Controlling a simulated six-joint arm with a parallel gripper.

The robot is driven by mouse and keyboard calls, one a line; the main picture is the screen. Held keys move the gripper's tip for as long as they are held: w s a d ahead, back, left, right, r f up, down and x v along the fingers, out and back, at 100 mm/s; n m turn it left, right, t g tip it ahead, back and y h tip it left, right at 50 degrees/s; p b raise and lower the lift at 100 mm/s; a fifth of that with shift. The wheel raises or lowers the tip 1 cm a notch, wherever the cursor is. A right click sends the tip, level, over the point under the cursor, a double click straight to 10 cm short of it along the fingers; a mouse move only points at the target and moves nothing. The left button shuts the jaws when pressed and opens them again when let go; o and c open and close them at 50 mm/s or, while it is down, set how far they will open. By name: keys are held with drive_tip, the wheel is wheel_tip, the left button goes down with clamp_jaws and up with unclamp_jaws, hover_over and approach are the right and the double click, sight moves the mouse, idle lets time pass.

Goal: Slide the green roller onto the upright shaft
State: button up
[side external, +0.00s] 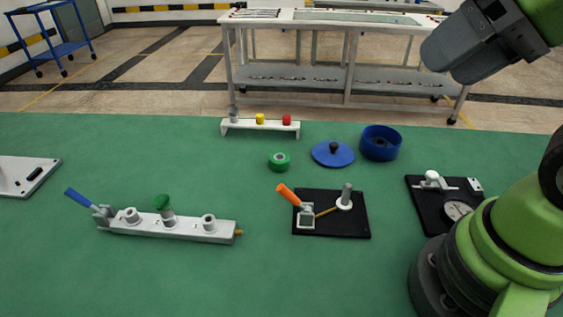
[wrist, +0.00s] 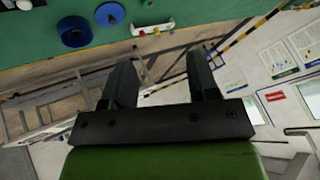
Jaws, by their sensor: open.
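The green roller (side external: 279,161) lies on the green table near the middle of the side external view, its pale centre facing up. The upright shaft (side external: 346,193) is a grey pin. It stands on a white disc on a black plate (side external: 338,225), to the right of and nearer than the roller. An orange-handled clamp (side external: 292,198) sits beside the shaft on the same plate. My gripper (wrist: 159,62) is open and empty in the wrist view. It is raised well away from the roller and shaft, toward the upper right of the side external view.
A blue bowl (side external: 380,143) and a blue lid (side external: 333,154) lie right of the roller. A white rack (side external: 260,126) with coloured pegs stands behind it. A grey fixture (side external: 165,225) is at front left, a gauge plate (side external: 437,205) at right. Bare table lies left of the roller.

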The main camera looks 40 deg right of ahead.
idle(0.3)
drive_tip(key=o, duration=0.5)
drive_tip(key=n+g+h, duration=0.2)
drive_tip(key=g+h, duration=0.1)
drive_tip(key=g, duration=0.1)
hover_over(280, 157)
drive_tip(key=s, duration=0.2)
drive_tip(key=f, duration=2.5)
drive_tip(key=shift+a+f, duration=0.15)
drive_tip(key=shift+a, duration=0.15)
drive_tip(key=shift+a+x, duration=0.1)
drive_tip(key=shift+x, duration=1.35)
drive_tip(key=shift+a+x, duration=0.15)
drive_tip(key=shift+x, duration=1.25)
